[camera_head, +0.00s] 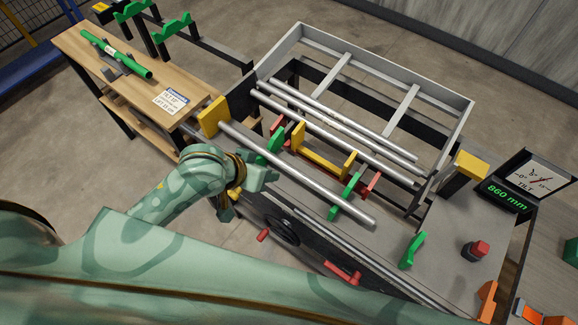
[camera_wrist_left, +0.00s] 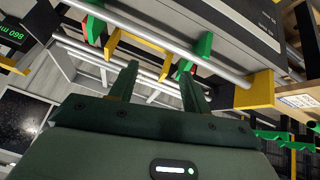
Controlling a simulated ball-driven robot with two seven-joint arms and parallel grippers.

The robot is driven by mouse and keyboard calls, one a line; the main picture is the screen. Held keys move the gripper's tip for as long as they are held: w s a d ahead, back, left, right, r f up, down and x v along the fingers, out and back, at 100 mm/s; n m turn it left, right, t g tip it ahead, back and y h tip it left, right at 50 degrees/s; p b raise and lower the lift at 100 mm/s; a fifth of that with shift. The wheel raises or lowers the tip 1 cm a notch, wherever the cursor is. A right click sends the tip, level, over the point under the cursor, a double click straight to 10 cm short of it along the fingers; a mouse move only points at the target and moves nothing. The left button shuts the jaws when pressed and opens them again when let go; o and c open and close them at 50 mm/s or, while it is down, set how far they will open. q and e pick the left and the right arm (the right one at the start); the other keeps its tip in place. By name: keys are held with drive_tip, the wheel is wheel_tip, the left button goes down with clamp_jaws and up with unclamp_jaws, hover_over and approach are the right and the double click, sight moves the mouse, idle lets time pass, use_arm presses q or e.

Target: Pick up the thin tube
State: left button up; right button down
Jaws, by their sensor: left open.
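Two or more slim silver tubes (camera_head: 345,130) lie side by side across the metal frame; I cannot tell for certain which is the thin tube. A thicker-looking silver tube (camera_head: 300,175) lies nearer me on green supports, its far end at a yellow block. My left gripper (camera_head: 272,178) is close to this nearer tube, on its near side. In the left wrist view my left gripper (camera_wrist_left: 158,85) has its fingers apart with nothing between them, and a silver tube (camera_wrist_left: 150,37) crosses beyond the fingertips. My right gripper does not show.
A green tube (camera_head: 115,53) rests on a stand on the wooden bench (camera_head: 75,42) at left. Yellow (camera_head: 325,165) and red supports stand around the tubes. A display (camera_head: 508,195) reading 860 mm and a red button (camera_head: 476,250) are at right.

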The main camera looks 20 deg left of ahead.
use_arm(q)
drive_tip(key=w+n+g+h, duration=0.2)
drive_tip(key=n, duration=0.2)
drive_tip(key=n+g, duration=0.2)
drive_tip(key=n, duration=0.9)
approach(285, 166)
drive_tip(key=shift+h, duration=0.4)
drive_tip(key=b+x, duration=0.2)
drive_tip(key=x, duration=0.1)
drive_tip(key=b+x, duration=0.2)
drive_tip(key=x, duration=0.1)
drive_tip(key=b+x, duration=0.2)
drive_tip(key=x, duration=0.1)
drive_tip(key=shift+a+f, duration=0.3)
drive_tip(key=shift+r, duration=0.15)
clamp_jaws()
